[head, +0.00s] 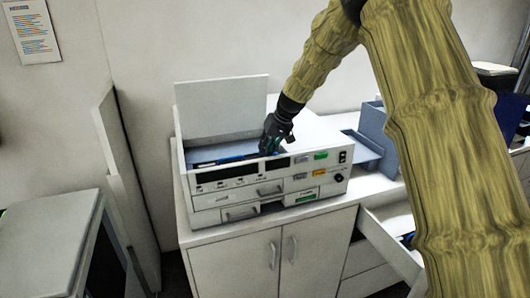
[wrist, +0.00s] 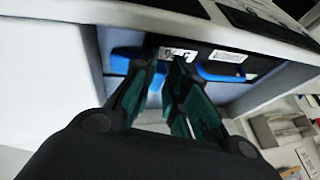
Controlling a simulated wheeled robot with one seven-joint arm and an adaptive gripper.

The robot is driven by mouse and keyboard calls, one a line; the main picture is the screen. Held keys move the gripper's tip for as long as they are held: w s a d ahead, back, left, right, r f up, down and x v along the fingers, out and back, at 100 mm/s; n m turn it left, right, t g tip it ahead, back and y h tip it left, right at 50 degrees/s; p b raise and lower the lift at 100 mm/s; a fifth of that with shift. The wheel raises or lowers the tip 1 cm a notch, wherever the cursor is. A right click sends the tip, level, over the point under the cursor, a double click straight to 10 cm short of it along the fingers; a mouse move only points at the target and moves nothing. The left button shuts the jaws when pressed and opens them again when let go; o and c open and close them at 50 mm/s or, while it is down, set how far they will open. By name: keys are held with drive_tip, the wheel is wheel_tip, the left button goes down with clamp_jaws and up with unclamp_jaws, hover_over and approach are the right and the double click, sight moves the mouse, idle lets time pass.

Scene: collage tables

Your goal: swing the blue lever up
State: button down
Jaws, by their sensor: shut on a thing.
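The blue lever (head: 232,158) is a long blue bar inside the open top compartment of the white machine (head: 222,197), along its front wall. In the wrist view the lever (wrist: 218,73) runs across in front of my fingers, with blue showing on both sides of them. My gripper (head: 270,150) reaches down into the compartment from above. In the wrist view my gripper (wrist: 162,70) is closed on the lever, with dark green finger pads. The gripped part of the lever is mostly hidden by the fingers.
The machine's lid (head: 222,105) stands raised at the back. A blue-grey bin (head: 372,140) is to the right on the cabinet (head: 235,252). A drawer (head: 392,245) stands open at lower right. A leaning board (head: 125,185) is left of the machine.

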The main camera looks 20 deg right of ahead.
drive_tip(key=shift+d+r+m+y+b, duration=0.25)
drive_tip(key=shift+d+y+b, duration=0.35)
drive_tip(key=shift+y+b, duration=0.35)
drive_tip(key=shift+d+r+m+y+b, duration=0.25)
drive_tip(key=shift+d+y+b, duration=0.45)
drive_tip(key=shift+y, duration=0.45)
drive_tip(key=shift+r, duration=0.1)
drive_tip(key=c, duration=1.4)
unclamp_jaws()
drive_tip(key=shift+d+r, duration=0.1)
drive_tip(key=shift+r, duration=0.05)
drive_tip(key=shift+s+d+r, duration=0.1)
drive_tip(key=shift+d+r, duration=0.05)
drive_tip(key=shift+r, duration=0.05)
drive_tip(key=v, duration=1.1)
drive_tip(key=shift+s+d+f, duration=0.1)
drive_tip(key=shift+d+f, duration=0.05)
drive_tip(key=shift+d, duration=0.1)
